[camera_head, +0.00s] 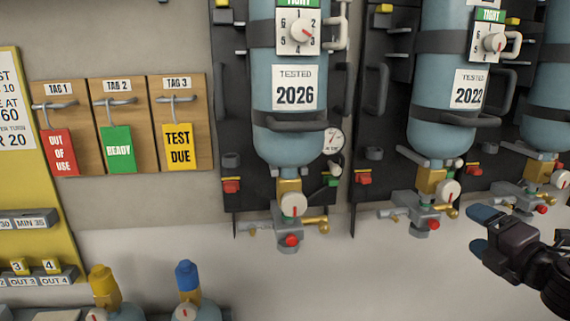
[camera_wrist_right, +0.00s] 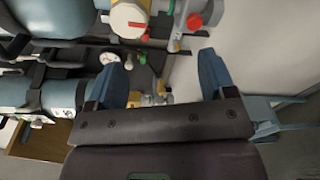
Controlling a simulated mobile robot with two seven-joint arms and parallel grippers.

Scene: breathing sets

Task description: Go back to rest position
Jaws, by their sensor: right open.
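My right gripper (camera_head: 478,230) is at the lower right in the head view, open and empty, with blue fingertips apart. It is in front of the pale wall, below and right of the valve of the 2022 cylinder (camera_head: 440,90). In the right wrist view my two blue fingers (camera_wrist_right: 165,80) stand apart with nothing between them, and cylinders and valves show beyond. My left gripper is not in view.
The 2026 cylinder (camera_head: 290,130) hangs on a black backplate. A tag board (camera_head: 195,150) with red, green and yellow tags is at the left. A yellow panel (camera_head: 20,250) stands far left. Cylinders with yellow (camera_head: 104,285) and blue (camera_head: 188,277) tops are low. Wall below the valves is clear.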

